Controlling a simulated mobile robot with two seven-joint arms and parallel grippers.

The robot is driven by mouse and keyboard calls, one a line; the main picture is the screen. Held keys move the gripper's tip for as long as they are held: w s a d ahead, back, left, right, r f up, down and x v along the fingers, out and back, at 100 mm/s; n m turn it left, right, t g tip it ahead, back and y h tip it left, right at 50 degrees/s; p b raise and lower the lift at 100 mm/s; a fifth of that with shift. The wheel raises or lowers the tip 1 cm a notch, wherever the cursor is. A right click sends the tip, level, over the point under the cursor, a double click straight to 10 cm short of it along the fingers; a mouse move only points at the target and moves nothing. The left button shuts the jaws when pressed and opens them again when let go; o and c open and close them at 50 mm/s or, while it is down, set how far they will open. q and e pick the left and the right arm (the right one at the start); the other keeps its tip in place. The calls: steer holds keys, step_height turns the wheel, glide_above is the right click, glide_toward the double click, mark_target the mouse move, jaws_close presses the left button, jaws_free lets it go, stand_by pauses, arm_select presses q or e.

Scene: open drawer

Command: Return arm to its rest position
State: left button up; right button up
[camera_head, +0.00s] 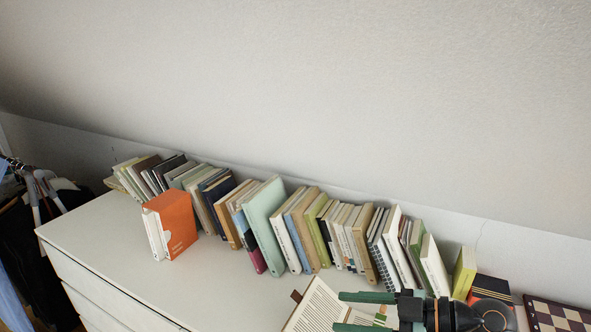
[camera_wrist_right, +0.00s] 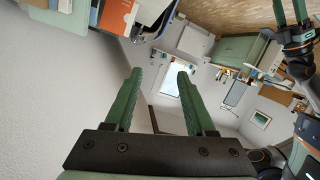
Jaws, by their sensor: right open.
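My right gripper (camera_head: 338,311) is at the bottom right of the head view, over the white dresser top (camera_head: 110,235). Its two green fingers point left and stand apart with nothing held between them. They also show apart and empty in the right wrist view (camera_wrist_right: 160,73). An open book (camera_head: 318,306) lies below and partly behind the fingers. At the top right of the right wrist view is my left gripper (camera_wrist_right: 290,12), its green fingers apart and cut off by the frame edge. It is not in the head view.
A long row of books (camera_head: 262,215) leans along the wall. An orange boxed set (camera_head: 172,226) stands in front of it. A chessboard (camera_head: 555,316) is at the far right. Hanging clothes (camera_head: 25,245) are at the left. The dresser's front-left top is clear.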

step_height(320, 180, up, 8)
steer(key=w+d+m+t+h, duration=0.1)
steer(key=w+d+m+t, duration=0.1)
steer(key=m+t, duration=0.8)
steer(key=s+d+f+m+t+h, duration=0.1)
steer(key=s+d+f+m+h, duration=0.1)
steer(key=d+f+m+h, duration=0.75)
steer(key=s+f+n+g+h, duration=0.1)
steer(key=s+f+n+g, duration=0.1)
steer(key=s+f+g, duration=0.6)
steer(key=s+f+n+g+h, duration=0.2)
steer(key=s+f+g, duration=0.3)
steer(key=s+f, duration=0.65)
steer(key=w+a+f+t+y+p, duration=0.1)
steer(key=a+f+t+y, duration=0.1)
steer(key=a+f+t, duration=0.2)
steer(key=shift+w+a+f+t, duration=0.25)
steer(key=shift+f+t, duration=0.65)
steer(key=shift+f, duration=0.9)
